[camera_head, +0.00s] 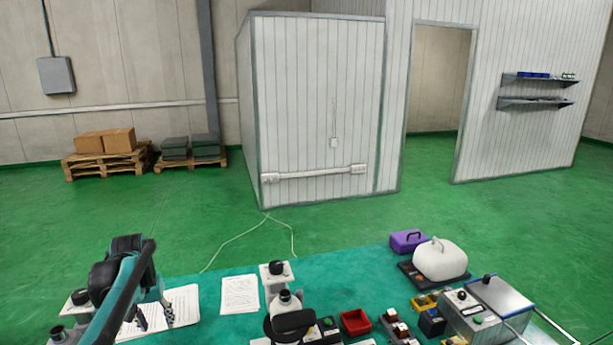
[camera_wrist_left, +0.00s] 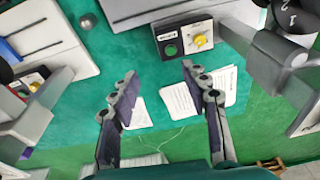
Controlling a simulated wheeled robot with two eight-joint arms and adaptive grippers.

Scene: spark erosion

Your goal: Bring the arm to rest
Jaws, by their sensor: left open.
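My left arm (camera_head: 122,290), teal and black, comes in from the lower left in the head view. My left gripper (camera_head: 154,316) hangs over the left part of the green table, above the printed white sheets (camera_head: 184,303). In the left wrist view the left gripper (camera_wrist_left: 158,76) shows its two dark fingers spread apart with nothing between them. Sheets of paper (camera_wrist_left: 182,102) and green table surface show beyond the fingertips. My right gripper is not seen in either view.
Black-and-white devices (camera_head: 286,302) stand at the table's front middle. A red bin (camera_head: 355,322), a white rounded case (camera_head: 440,259), a purple box (camera_head: 408,241) and a metal box (camera_head: 500,297) are to the right. Another sheet (camera_head: 239,294) lies flat. The far-middle table is clear.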

